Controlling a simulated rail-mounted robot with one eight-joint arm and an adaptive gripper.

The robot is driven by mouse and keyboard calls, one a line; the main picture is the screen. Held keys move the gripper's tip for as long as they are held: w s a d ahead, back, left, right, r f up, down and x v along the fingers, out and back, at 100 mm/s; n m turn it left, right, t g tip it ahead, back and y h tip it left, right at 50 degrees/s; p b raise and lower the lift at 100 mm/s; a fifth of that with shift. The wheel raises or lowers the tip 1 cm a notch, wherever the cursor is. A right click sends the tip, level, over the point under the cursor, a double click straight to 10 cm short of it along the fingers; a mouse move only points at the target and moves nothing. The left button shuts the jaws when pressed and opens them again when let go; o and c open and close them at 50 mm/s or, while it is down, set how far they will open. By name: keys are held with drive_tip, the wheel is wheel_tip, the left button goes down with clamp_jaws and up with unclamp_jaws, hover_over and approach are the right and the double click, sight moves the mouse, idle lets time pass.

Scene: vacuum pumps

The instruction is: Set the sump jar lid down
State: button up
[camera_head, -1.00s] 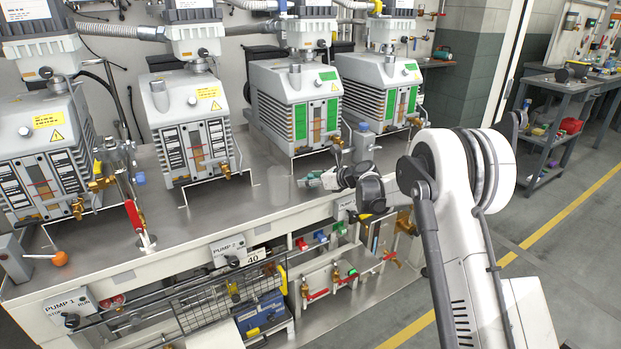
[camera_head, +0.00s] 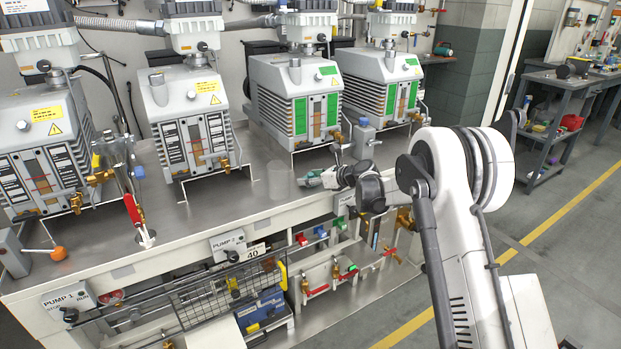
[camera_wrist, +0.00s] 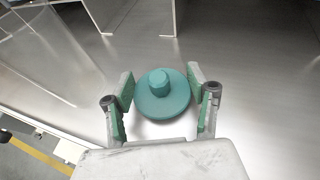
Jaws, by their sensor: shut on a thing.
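The sump jar lid (camera_wrist: 162,97) is a round teal disc with a knob in its middle. In the wrist view it sits between the two fingers of my gripper (camera_wrist: 161,98), which is shut on it. In the head view my gripper (camera_head: 325,178) is low over the front part of the steel bench top (camera_head: 235,205), with the teal lid (camera_head: 312,181) at its tip. I cannot tell whether the lid touches the bench. A clear glass jar (camera_head: 278,182) stands upright on the bench just left of my gripper.
Several grey vacuum pumps (camera_head: 185,125) stand along the back of the bench. A blue-grey capped unit (camera_head: 364,138) stands behind my gripper. A red-handled valve (camera_head: 132,209) stands further left. The bench is clear between the glass jar and this valve.

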drive_tip(key=shift+f, duration=0.25)
idle(0.3)
drive_tip(key=o, duration=1.1)
drive_tip(key=v, duration=1.2)
drive_tip(key=shift+f, duration=0.1)
clamp_jaws()
idle(0.7)
